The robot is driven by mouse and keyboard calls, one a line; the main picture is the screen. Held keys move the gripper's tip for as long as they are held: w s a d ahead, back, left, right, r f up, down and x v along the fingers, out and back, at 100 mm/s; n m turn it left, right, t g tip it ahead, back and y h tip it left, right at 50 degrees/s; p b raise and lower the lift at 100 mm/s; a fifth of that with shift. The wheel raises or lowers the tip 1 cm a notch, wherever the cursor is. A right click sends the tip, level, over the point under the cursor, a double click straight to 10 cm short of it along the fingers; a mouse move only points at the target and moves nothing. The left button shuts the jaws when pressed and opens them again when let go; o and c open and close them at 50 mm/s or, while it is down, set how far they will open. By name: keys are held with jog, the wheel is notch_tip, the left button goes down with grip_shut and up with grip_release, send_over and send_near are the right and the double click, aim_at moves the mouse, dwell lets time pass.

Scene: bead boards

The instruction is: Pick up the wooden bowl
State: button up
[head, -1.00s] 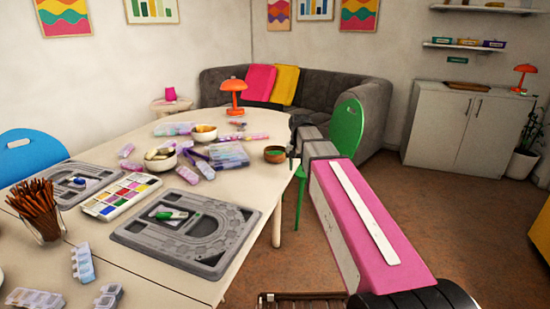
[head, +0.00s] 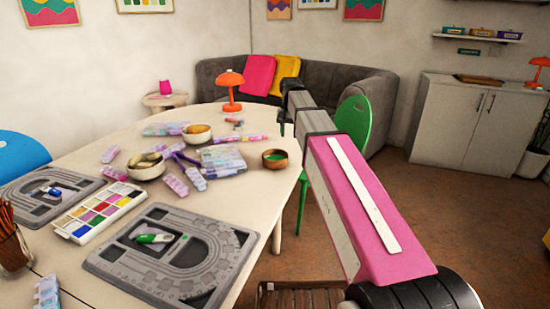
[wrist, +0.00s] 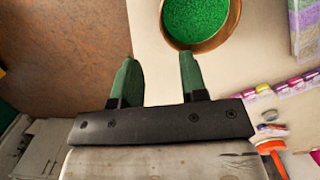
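The wooden bowl (head: 275,158) stands near the right edge of the table and holds green beads. In the wrist view the bowl (wrist: 212,43) shows at the top, its brown rim around the green beads, cut off by the frame edge. My gripper (wrist: 160,75) is open and empty, its two green fingers apart. The bowl lies beyond the fingertips, mostly toward the right finger, and is not between them. In the head view my gripper (head: 287,121) is above the table edge, beyond the bowl, its fingers small and partly hidden.
The table (head: 262,205) also bears two pale bowls (head: 147,166), a clear bead box (head: 223,160), an orange lamp (head: 230,90), a paint set (head: 100,212) and grey bead boards (head: 170,255). A green chair (head: 354,120) stands at the table's right. The tabletop right around the wooden bowl is fairly clear.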

jog(key=shift+w+f, duration=0.1)
jog(key=shift+f, duration=0.4)
jog(key=f, duration=0.3)
jog(key=s+f, duration=0.1)
jog(key=f, duration=0.5)
jog(key=shift+s+a+f, duration=0.15)
jog(key=shift+a+f, duration=0.1)
jog(key=shift+f, duration=0.15)
grip_shut()
